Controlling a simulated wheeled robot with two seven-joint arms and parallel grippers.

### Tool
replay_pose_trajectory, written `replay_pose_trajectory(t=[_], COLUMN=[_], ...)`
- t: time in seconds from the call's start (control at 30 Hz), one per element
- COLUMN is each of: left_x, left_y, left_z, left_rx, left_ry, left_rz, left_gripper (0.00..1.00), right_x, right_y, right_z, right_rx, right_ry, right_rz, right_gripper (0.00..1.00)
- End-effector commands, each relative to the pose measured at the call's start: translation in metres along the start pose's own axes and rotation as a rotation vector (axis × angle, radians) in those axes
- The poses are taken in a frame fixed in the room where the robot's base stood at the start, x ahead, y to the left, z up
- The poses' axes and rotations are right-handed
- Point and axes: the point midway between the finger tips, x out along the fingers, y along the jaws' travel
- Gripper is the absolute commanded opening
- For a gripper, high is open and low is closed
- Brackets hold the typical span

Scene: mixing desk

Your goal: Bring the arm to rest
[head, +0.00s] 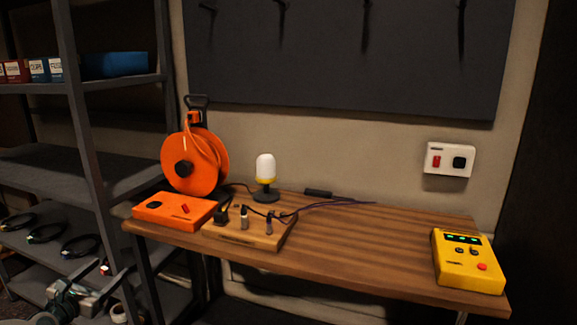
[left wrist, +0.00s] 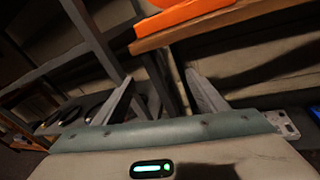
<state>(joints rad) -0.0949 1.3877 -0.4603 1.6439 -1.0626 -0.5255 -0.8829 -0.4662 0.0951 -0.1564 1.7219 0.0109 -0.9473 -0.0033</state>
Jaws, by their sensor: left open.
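My left gripper (head: 88,279) is at the lower left of the head view, low beside the shelf and below the desk's left end. In the left wrist view, the two fingers of my left gripper (left wrist: 158,80) stand apart with nothing between them. The wooden desk (head: 350,240) is to the right of the gripper and apart from it; its edge (left wrist: 215,30) crosses the top of the left wrist view. My right gripper is in neither view.
The dark shelf (head: 75,110) with cables stands left. The desk holds an orange reel (head: 180,168), an orange box (head: 160,214), a wooden block (head: 238,236), a lamp (head: 265,170) and a yellow box (head: 480,270). The desk's middle is mostly clear.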

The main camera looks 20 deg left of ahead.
Motion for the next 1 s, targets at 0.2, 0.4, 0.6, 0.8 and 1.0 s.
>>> replay_pose_trajectory(t=[0.2, 0.4, 0.6, 0.8, 1.0], left_x=[-0.018, -0.049, -0.095, -0.153, -0.218], left_y=[-0.035, -0.086, -0.155, -0.241, -0.339], left_z=[-0.109, -0.203, -0.29, -0.361, -0.41], left_rx=[-0.469, -0.894, -1.314, -1.723, -2.108], left_ry=[0.143, 0.268, 0.387, 0.496, 0.584], left_rz=[0.097, 0.212, 0.359, 0.546, 0.775], left_gripper=[0.66, 0.66, 0.66, 0.66, 0.66], right_x=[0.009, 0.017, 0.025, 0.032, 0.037], right_y=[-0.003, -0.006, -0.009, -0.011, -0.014], right_z=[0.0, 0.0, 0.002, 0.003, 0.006], right_rx=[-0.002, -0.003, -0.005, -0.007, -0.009], right_ry=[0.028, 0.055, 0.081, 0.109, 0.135], right_rz=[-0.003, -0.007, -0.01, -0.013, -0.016], right_gripper=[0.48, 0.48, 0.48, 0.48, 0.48])
